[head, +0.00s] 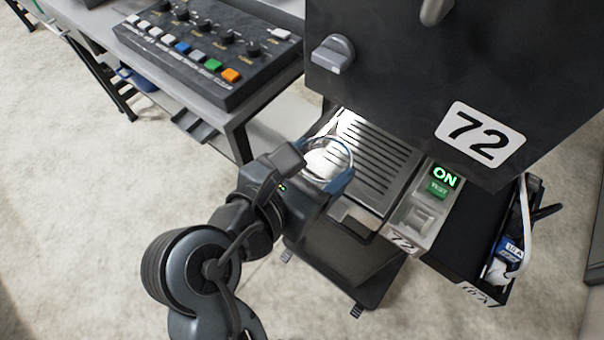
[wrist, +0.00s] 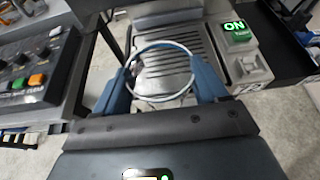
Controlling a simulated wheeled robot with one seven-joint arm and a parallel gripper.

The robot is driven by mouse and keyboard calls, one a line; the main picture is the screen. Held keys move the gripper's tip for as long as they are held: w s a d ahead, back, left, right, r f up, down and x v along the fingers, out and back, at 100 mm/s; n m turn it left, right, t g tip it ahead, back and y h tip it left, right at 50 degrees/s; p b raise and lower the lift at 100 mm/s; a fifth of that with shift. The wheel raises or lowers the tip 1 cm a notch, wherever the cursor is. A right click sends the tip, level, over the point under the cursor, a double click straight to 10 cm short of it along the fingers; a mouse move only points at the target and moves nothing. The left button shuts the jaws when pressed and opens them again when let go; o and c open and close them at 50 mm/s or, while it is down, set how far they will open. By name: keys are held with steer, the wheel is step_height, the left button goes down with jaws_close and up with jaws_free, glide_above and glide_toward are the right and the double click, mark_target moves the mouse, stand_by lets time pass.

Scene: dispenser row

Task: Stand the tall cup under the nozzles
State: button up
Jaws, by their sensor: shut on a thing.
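My gripper (head: 324,170) is shut on a clear cup with a pale rim (head: 349,150). In the wrist view the round rim (wrist: 163,98) shows between the two blue fingers, with one finger on each side, and the slats show through it. The cup's lower part is hidden, so I cannot tell whether its base touches anything. The cup is at the front left of the slatted drip tray (head: 376,158), which also shows in the wrist view (wrist: 192,42). The tray lies below the black dispenser (head: 400,80) marked 72. Its nozzles are hidden under the overhanging body.
A lit green ON panel (head: 440,182) is right of the tray, beside a black side bin (head: 470,235) with a cable and a blue item. A control box (head: 205,45) with knobs and coloured buttons stands on a table at the left. Bare floor lies in front.

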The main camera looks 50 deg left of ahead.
mark_target(335, 150)
steer(key=w+a+b, duration=0.1)
steer(key=w, duration=0.2)
steer(key=w+b, duration=0.1)
steer(key=w, duration=0.3)
steer(key=w+a+f, duration=0.1)
steer(key=w, duration=0.2)
steer(key=shift+w+a+b, duration=0.2)
steer(key=shift+a+b, duration=0.1)
steer(key=shift+b, duration=0.1)
steer(key=shift+f, duration=0.8)
steer(key=shift+f, duration=0.55)
steer(key=o, duration=1.1)
steer(key=shift+o, duration=0.2)
steer(key=shift+s, duration=0.1)
steer(key=v, duration=0.7)
steer(key=shift+s+d+r, duration=0.1)
steer(key=shift+s, duration=0.2)
steer(key=shift+s, duration=0.1)
